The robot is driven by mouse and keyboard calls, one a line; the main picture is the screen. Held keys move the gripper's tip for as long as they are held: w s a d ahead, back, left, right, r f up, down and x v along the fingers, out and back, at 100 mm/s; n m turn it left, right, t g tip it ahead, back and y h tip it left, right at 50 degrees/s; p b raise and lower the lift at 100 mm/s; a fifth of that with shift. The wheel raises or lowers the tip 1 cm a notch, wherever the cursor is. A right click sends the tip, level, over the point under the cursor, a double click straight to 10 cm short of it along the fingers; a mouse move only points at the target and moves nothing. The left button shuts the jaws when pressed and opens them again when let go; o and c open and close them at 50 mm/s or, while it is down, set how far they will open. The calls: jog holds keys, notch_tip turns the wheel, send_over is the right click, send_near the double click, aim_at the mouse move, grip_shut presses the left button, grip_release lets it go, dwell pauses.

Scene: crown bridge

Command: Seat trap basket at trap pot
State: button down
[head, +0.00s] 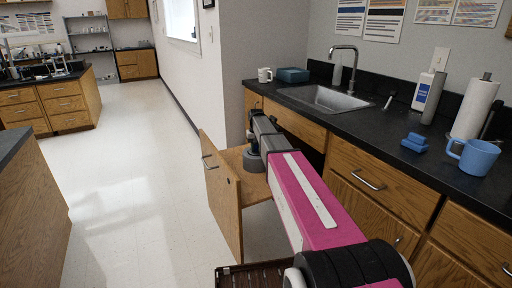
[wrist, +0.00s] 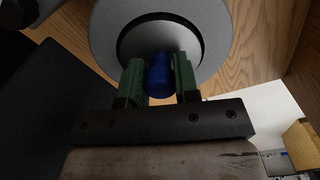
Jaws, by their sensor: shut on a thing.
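My gripper (wrist: 159,72) is shut on a dark blue cylinder, which I take to be the trap basket (wrist: 159,78). The basket sits upright in view between the two green fingers. Behind it in the wrist view is the round grey trap pot (wrist: 215,30) with a dark open mouth. The basket overlaps the mouth's lower part in the picture. I cannot tell whether its far end is inside or only in front of it. In the head view the grey pot (head: 253,161) stands on a wooden surface below the sink, at the far end of my arm.
A wooden front panel (head: 222,205) with a handle stands out from the cabinets, left of the pot. The sink (head: 325,98) is in the black counter above. A blue mug (head: 474,157) and a paper towel roll (head: 475,108) stand on the counter. The floor (head: 115,150) at left is clear.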

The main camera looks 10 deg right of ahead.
aim_at(256, 151)
jog(key=shift+f, duration=2.65)
jog(key=c, duration=0.8)
grip_release()
notch_tip(256, 151, up, 11)
jog(key=shift+f, duration=0.15)
